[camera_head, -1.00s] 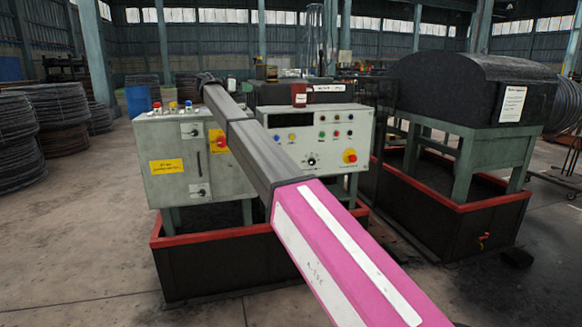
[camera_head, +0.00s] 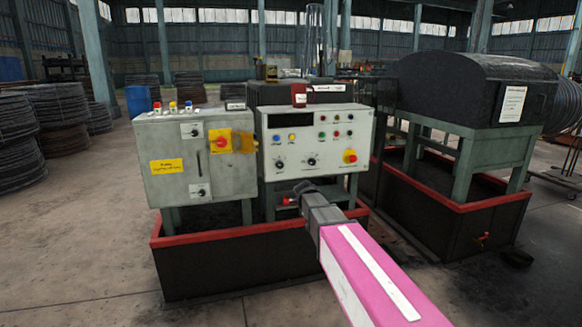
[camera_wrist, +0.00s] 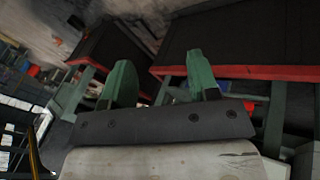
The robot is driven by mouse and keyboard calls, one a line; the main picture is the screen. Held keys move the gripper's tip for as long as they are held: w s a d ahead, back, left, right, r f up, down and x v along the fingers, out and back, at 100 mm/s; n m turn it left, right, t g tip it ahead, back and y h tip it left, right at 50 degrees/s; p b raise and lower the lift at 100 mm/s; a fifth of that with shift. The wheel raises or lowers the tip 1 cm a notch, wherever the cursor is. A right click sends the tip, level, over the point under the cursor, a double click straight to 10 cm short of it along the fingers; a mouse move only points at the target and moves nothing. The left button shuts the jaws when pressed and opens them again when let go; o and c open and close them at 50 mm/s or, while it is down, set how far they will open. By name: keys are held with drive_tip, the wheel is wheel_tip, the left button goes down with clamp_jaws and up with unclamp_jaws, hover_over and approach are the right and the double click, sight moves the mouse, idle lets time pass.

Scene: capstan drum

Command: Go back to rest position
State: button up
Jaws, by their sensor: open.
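My arm, with a pink link, comes in from the lower right in the head view. Its dark end is low in front of the machine, below the right control panel (camera_head: 322,128). In the wrist view my gripper (camera_wrist: 158,70) shows two green fingers well apart with nothing between them, so it is open and empty. The left control box (camera_head: 185,165) has a yellow plate with a red knob (camera_head: 220,142). My gripper touches neither panel, as far as I can see.
A red-rimmed dark trough (camera_head: 230,265) stands below the panels. A black-hooded machine (camera_head: 465,90) on green legs stands at right in its own red-rimmed trough. Wire coils (camera_head: 55,125) are stacked at left. The concrete floor (camera_head: 75,235) at front left is clear.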

drive_tip(key=s+d+f+y, duration=0.1)
drive_tip(key=s+f, duration=0.3)
drive_tip(key=s, duration=0.4)
drive_tip(key=s+d+f+g+y, duration=0.1)
drive_tip(key=s+d+f+y, duration=0.1)
drive_tip(key=s, duration=0.6)
drive_tip(key=s+d+f+n+g+y, duration=0.1)
drive_tip(key=s+d+f+y, duration=0.1)
drive_tip(key=s+f, duration=0.3)
drive_tip(key=s+d, duration=0.1)
drive_tip(key=s, duration=0.2)
drive_tip(key=shift+d+f, duration=0.2)
drive_tip(key=shift+f, duration=0.1)
